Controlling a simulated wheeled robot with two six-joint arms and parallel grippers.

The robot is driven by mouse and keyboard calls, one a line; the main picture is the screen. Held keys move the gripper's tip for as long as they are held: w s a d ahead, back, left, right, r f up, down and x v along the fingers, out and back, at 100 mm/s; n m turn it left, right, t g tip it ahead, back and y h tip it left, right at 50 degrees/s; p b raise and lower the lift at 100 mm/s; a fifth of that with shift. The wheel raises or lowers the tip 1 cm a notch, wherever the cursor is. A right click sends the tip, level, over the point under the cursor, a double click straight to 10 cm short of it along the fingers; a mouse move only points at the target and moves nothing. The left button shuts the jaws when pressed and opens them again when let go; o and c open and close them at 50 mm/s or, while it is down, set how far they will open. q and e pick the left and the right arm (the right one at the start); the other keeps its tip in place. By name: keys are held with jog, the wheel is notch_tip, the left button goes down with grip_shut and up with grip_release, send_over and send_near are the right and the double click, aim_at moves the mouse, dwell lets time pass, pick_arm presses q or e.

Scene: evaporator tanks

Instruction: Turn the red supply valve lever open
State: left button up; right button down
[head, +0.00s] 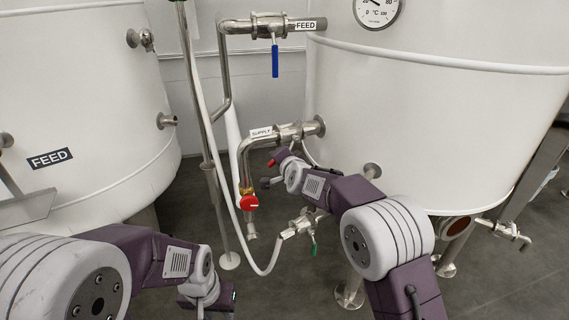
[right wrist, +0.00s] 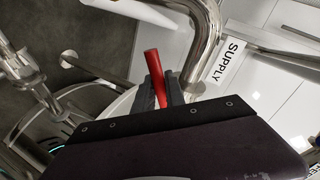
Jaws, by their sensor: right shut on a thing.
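The red supply valve lever (right wrist: 153,66) stands between the fingers of my right gripper (right wrist: 162,92) in the right wrist view, its red end sticking out past them. My right gripper (head: 269,173) is shut on the lever. In the head view a red tip (head: 271,163) shows at this gripper. The SUPPLY label (head: 261,132) is on the pipe just above. A round red part (head: 249,202) sits lower on the same pipe; I cannot tell how it joins the lever. My left gripper (head: 209,297) hangs low at the bottom, away from the valve; its fingers are unclear.
A blue-handled valve (head: 275,60) with a FEED label is above. A green-handled valve (head: 313,247) and a looping white hose (head: 262,271) are below. White tanks stand left (head: 90,100) and right (head: 440,120). A vertical pipe (head: 203,130) runs left of the supply pipe.

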jog(key=shift+s+a+r+m+g+y+b, duration=0.15)
jog(key=shift+r+m+g+y+b, duration=0.15)
jog(key=shift+r+m+b, duration=0.4)
jog(key=shift+a+r+m+g+y+b, duration=0.2)
jog(key=shift+r+m+y+b, duration=0.25)
jog(key=shift+m+b, duration=0.3)
jog(key=shift+r+m+y+b, duration=0.3)
jog(key=shift+r+m, duration=0.15)
jog(key=shift+r, duration=0.3)
jog(key=c, duration=1.4)
grip_release()
jog(key=shift+s+d, duration=0.1)
jog(key=shift+s, duration=0.05)
jog(key=b+v, duration=0.1)
jog(key=v, duration=0.7)
jog(key=shift+s+d+r, duration=0.2)
jog(key=shift+s+r, duration=0.05)
